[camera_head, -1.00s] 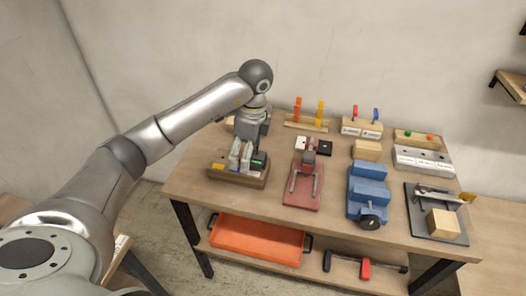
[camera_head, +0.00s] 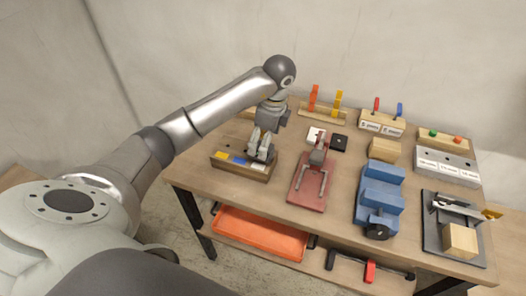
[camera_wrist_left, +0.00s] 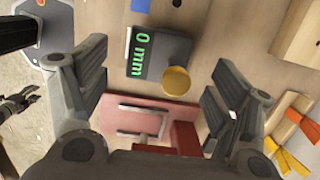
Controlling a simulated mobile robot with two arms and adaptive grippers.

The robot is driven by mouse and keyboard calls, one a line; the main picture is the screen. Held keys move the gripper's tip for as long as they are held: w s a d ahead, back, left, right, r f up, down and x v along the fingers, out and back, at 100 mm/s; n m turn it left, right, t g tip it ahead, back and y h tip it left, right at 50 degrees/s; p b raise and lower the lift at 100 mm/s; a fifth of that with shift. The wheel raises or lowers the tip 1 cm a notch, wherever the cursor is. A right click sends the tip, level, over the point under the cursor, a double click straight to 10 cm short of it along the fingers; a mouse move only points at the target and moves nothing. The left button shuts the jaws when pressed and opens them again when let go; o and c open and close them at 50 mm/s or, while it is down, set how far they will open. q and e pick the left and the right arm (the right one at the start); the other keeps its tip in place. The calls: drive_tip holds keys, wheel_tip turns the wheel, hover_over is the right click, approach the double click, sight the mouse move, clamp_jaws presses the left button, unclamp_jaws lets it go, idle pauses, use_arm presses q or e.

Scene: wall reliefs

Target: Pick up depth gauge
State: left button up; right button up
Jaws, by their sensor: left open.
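The depth gauge (camera_wrist_left: 150,52) is a dark block with a green "0 mm" display and a round gold knob, seen in the left wrist view. It sits at the right end of a wooden holder (camera_head: 240,174) near the table's left front in the head view, where my gripper hides it. My left gripper (camera_head: 262,156) points down over that end. In the left wrist view its open fingers (camera_wrist_left: 158,92) stand on either side of the gauge, apart from it. My right gripper is not in view.
A red-based clamp (camera_head: 308,188) stands just right of the holder, and a blue vise (camera_head: 381,190) beyond it. Behind is a rack with orange and yellow pieces (camera_head: 325,103). An orange tray (camera_head: 260,233) lies on the lower shelf.

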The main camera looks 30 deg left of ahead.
use_arm(q)
drive_tip(key=f+p, duration=0.2)
drive_tip(key=f, duration=0.1)
drive_tip(key=shift+s+a+f, duration=0.15)
drive_tip(key=shift+s+f, duration=0.05)
drive_tip(key=shift+f, duration=0.05)
drive_tip(key=shift+a+f, duration=0.1)
drive_tip(key=shift+f, duration=0.45)
drive_tip(key=shift+w+f, duration=0.1)
drive_tip(key=shift+c, duration=0.7)
drive_tip(key=c, duration=1.2)
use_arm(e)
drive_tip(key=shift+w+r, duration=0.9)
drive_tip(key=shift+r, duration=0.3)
